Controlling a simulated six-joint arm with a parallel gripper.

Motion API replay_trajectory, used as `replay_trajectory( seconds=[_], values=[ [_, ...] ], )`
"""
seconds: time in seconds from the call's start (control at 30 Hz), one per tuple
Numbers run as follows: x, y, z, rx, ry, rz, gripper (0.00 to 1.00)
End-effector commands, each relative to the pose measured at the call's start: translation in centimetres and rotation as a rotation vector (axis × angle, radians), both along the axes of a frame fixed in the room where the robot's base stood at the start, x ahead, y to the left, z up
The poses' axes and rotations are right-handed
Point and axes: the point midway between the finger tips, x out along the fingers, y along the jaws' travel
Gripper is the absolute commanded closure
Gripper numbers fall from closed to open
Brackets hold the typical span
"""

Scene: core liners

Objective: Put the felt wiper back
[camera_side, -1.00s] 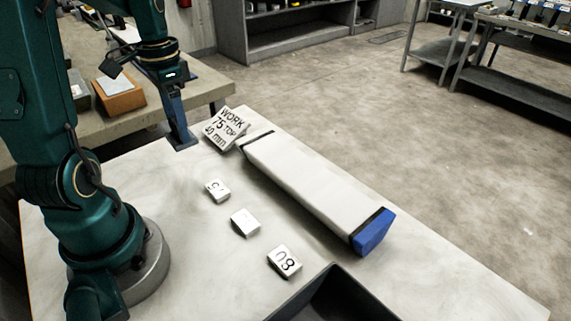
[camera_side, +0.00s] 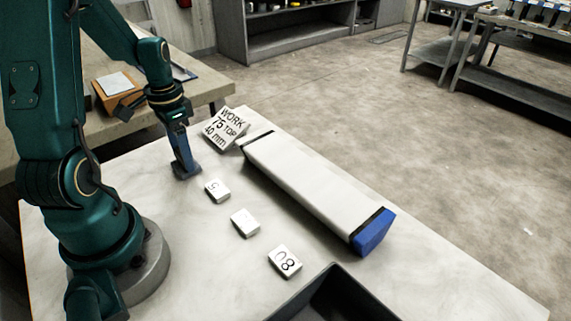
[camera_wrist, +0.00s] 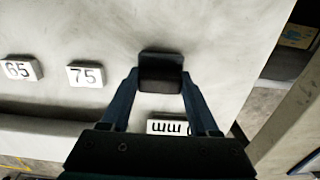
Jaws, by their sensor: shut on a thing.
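The felt wiper is a small dark block (camera_wrist: 161,72) held between the two blue fingers of my gripper (camera_wrist: 160,84) in the wrist view. In the side view my gripper (camera_side: 184,166) points down over the pale table, left of the small number tiles, with the dark wiper (camera_side: 187,174) at its tips. Whether the wiper touches the table or hangs just above it, I cannot tell. A long whitish core liner (camera_side: 310,185) with a blue end cap (camera_side: 372,232) lies to the right, apart from my gripper.
A work card (camera_side: 226,128) reading "WORK 75 TOP 40 mm" stands behind the gripper. Three number tiles lie in a row, one near the gripper (camera_side: 217,190), one in the middle (camera_side: 245,222) and one nearer the camera (camera_side: 285,261). A dark tray (camera_side: 283,312) is at the front.

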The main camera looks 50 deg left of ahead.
Motion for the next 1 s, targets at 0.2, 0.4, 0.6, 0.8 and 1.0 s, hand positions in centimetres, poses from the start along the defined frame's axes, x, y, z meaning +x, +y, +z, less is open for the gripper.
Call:
replay_trajectory(
  seconds=[0.2, 0.4, 0.6, 0.8, 1.0],
  values=[
    [0.0, 0.0, -0.3, 0.0, 0.0, 0.0, 0.16],
    [0.0, 0.0, -0.3, 0.0, 0.0, 0.0, 0.08],
    [0.0, 0.0, 0.0, 0.001, -0.001, 0.0, 0.08],
    [0.1, 0.2, 2.6, 0.007, -0.006, 0.0, 0.08],
    [0.1, 0.1, 6.8, 0.008, -0.007, 0.0, 0.08]
  ],
)
